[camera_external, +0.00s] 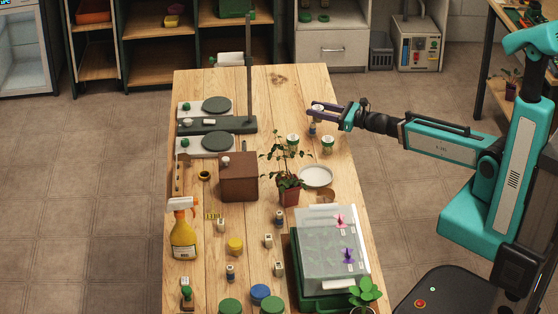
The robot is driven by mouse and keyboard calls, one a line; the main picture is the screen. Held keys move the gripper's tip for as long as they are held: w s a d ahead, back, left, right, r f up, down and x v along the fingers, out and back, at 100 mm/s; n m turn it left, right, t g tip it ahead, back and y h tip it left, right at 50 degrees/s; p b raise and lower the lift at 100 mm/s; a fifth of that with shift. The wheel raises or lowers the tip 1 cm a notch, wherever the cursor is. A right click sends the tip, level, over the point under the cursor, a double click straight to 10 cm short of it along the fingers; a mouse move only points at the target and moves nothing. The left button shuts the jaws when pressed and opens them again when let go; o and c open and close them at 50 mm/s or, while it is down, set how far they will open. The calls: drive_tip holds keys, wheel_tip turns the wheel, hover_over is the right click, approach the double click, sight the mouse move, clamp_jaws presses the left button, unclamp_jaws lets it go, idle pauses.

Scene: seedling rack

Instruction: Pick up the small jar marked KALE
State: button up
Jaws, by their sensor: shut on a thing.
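My gripper (316,111) is at the far right part of the wooden table, reaching in from the right. It is shut on a small jar (313,129), which shows just below the fingers. The jar's label is too small to read, so I cannot tell whether it says KALE. I cannot tell whether the jar's base touches the table. Similar small dark-capped jars stand near the table's middle (279,218) and nearer the front (230,273); their labels are also unreadable.
White-and-green pots (292,140) (327,143) stand close to my gripper. A potted plant (289,196), a white dish (315,177) and a brown block (239,178) are nearer the middle. A green tray with a clear cover (328,250) fills the front right. The far right tabletop is clear.

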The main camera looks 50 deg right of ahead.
drive_tip(key=shift+s+r+p, duration=0.3)
drive_tip(key=shift+s+p, duration=0.25)
drive_tip(key=shift+p, duration=1.6)
drive_tip(key=shift+s+d+p, duration=0.1)
drive_tip(key=shift+s+p, duration=0.1)
drive_tip(key=shift+p, duration=0.65)
drive_tip(key=s+p, duration=0.5)
drive_tip(key=p, duration=0.2)
drive_tip(key=shift+s+r, duration=0.15)
drive_tip(key=shift+s, duration=0.1)
